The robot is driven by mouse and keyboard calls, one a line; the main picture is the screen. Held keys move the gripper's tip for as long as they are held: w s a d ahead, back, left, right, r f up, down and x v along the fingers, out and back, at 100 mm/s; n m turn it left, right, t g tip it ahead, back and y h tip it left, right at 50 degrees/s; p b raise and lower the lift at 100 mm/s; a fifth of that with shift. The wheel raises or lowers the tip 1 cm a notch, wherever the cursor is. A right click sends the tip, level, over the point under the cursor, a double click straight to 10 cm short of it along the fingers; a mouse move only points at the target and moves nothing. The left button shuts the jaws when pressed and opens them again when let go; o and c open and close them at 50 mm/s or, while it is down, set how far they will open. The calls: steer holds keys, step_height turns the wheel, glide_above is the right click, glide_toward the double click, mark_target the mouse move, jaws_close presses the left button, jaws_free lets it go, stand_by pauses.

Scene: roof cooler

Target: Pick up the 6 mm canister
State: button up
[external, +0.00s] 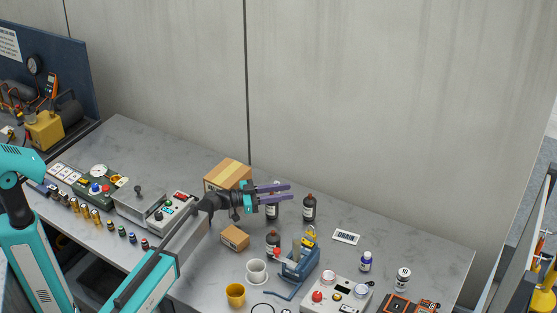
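I cannot read a 6 mm label on anything. A white canister with a dark top and dark label print (403,278) stands upright at the right end of the grey bench. Several small canisters, brass ones (85,211) and darker ones (122,231), stand in a row along the bench's front left edge. Which of these is the 6 mm canister I cannot tell. My gripper (291,191) is in the air over the middle of the bench, its purple fingers parallel, apart and pointing right. Nothing shows between them. It partly covers a dark bottle (272,211) behind it.
Cardboard boxes (228,173) stand at the back, with a smaller box (235,238) nearer. Dark bottles (309,207), a blue vise (300,262), a white cup (256,271) and a yellow cup (235,294) crowd the middle. Bare bench surrounds the DRAIN sign (346,237).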

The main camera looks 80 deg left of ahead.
jaws_close()
stand_by(1.2)
